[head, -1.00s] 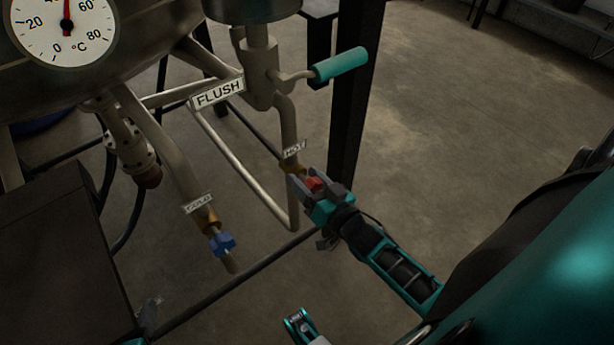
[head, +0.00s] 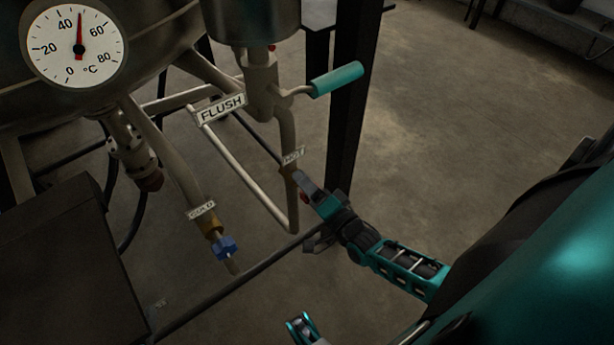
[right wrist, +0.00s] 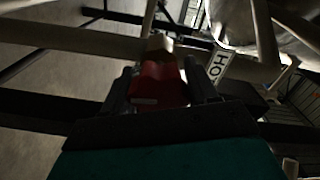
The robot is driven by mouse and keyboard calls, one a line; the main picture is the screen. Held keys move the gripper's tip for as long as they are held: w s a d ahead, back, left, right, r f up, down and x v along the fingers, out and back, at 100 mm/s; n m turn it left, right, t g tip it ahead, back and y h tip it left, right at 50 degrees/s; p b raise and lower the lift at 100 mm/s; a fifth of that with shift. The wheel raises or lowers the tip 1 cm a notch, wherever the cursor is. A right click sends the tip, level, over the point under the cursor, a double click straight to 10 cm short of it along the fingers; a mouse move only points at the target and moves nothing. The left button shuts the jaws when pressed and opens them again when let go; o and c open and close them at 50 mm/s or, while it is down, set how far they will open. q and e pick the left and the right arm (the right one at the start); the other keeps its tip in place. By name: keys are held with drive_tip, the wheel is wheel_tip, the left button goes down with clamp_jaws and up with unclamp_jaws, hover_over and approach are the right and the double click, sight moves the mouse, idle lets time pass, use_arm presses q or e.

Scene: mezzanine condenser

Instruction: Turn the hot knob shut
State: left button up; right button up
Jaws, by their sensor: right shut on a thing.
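The red hot knob (right wrist: 160,82) sits between the two fingers of my right gripper (right wrist: 162,92) in the right wrist view. The gripper is shut on it. In the head view my right gripper (head: 304,186) is at the hot valve, below the HOT label (head: 292,156), and hides most of the knob; only a bit of red shows under the fingers. The HOT label also shows in the right wrist view (right wrist: 217,68). A small teal and grey part of my left arm shows at the bottom edge of the head view; its fingers cannot be made out.
The blue cold knob (head: 225,247) hangs under the COLD label (head: 201,210) to the left. The FLUSH lever with its teal handle (head: 338,79) is above. A dark post (head: 349,110) stands just behind my gripper. A dial gauge (head: 77,47) reads about 50.

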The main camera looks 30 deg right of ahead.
drive_tip(key=shift+w+m, duration=0.1)
drive_tip(key=shift+m, duration=0.5)
use_arm(q)
drive_tip(key=shift+r, duration=0.15)
use_arm(e)
drive_tip(key=o, duration=1)
drive_tip(key=shift+c, duration=0.2)
use_arm(q)
drive_tip(key=shift+d, duration=0.1)
